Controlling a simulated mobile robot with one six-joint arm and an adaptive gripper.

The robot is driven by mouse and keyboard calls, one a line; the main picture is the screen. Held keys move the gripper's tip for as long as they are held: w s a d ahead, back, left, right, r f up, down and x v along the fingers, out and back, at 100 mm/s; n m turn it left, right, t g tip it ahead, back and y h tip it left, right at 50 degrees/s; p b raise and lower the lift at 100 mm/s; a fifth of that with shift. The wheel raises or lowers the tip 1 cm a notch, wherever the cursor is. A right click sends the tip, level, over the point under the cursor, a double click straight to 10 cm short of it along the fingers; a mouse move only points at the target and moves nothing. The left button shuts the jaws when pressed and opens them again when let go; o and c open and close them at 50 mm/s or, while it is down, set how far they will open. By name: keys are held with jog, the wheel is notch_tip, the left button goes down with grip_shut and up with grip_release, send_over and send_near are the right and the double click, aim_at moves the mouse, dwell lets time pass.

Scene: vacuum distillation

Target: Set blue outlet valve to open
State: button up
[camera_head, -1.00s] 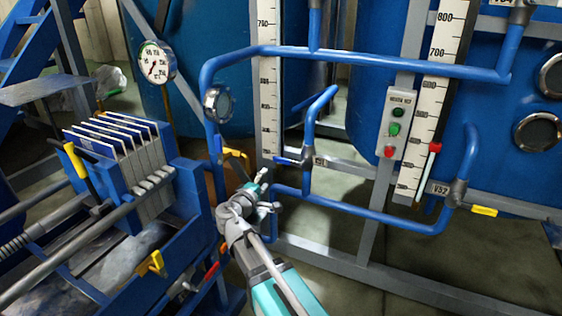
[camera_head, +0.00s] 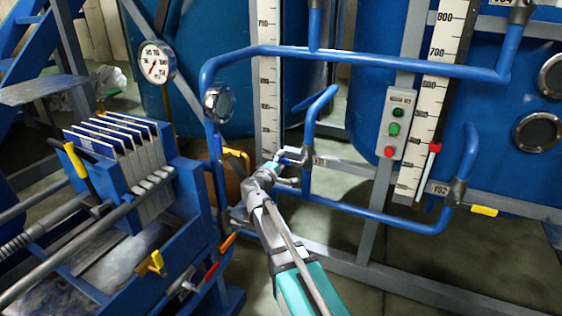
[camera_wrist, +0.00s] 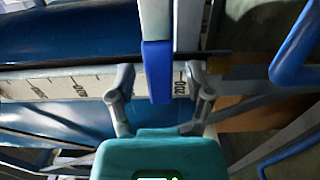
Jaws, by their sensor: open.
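The outlet valve (camera_head: 307,158) sits on the blue pipe, low and in the middle of the head view. Its blue handle is mostly hidden there by my gripper (camera_head: 291,169). In the wrist view the blue handle (camera_wrist: 158,72) runs upright in the picture between the two fingers of my gripper (camera_wrist: 160,78). The fingers are apart, with a gap on each side of the handle. I cannot tell whether either finger touches it.
A white level scale (camera_head: 268,100) stands behind the valve. Blue pipes run above and to the right. A yellow-handled valve (camera_head: 484,211) is at the right. A button box (camera_head: 396,124) hangs on a grey post. The blue filter press (camera_head: 150,200) stands left of my arm.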

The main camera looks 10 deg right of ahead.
jog(key=shift+w+d, duration=0.1)
grip_shut()
dwell(0.4)
